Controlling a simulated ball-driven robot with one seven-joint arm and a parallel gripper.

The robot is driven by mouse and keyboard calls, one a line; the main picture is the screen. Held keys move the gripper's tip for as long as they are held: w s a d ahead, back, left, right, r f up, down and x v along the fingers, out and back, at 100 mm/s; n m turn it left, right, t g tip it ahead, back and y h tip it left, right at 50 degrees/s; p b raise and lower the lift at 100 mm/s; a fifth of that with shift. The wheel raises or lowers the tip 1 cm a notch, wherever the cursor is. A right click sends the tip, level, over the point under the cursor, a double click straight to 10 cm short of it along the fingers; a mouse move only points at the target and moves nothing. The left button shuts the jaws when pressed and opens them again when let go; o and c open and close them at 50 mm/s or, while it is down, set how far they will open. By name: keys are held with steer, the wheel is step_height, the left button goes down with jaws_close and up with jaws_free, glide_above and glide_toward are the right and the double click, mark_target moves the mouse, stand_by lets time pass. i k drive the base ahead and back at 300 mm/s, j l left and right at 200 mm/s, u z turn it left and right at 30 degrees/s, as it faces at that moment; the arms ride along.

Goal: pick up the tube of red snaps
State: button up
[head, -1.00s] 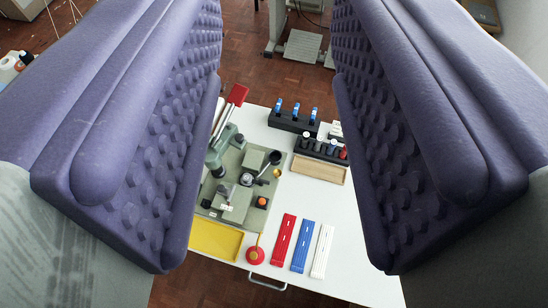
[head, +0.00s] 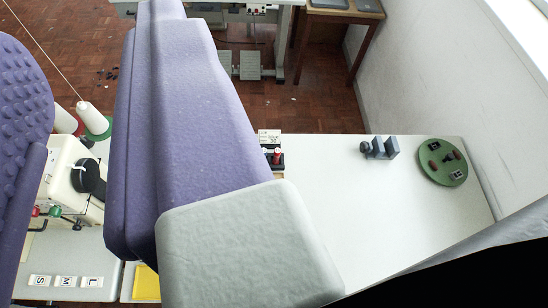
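A small red-topped tube (head: 277,155), which looks like the tube of red snaps, stands in a dark rack (head: 277,167) in the head view, just right of my gripper's nearer finger. That finger hides most of the rack and whatever else is in it. My gripper (head: 80,150) has purple, studded fingers, one at the left edge and one across the middle. They are apart, with a gap between them through which the background shows. Nothing is seen held in the gap. The gripper appears to be well above the table, not touching the tube.
A white sewing machine (head: 68,185) with a black handwheel is at left, near thread cones (head: 92,115). S, M and L cards (head: 65,281) lie below. A grey bracket (head: 380,148) and a green round dish (head: 442,162) stand on the mostly bare white table (head: 350,220). A wall bounds the right.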

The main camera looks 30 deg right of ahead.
mark_target(277, 152)
steer(key=i+j, duration=0.75)
steer(key=j, duration=0.2)
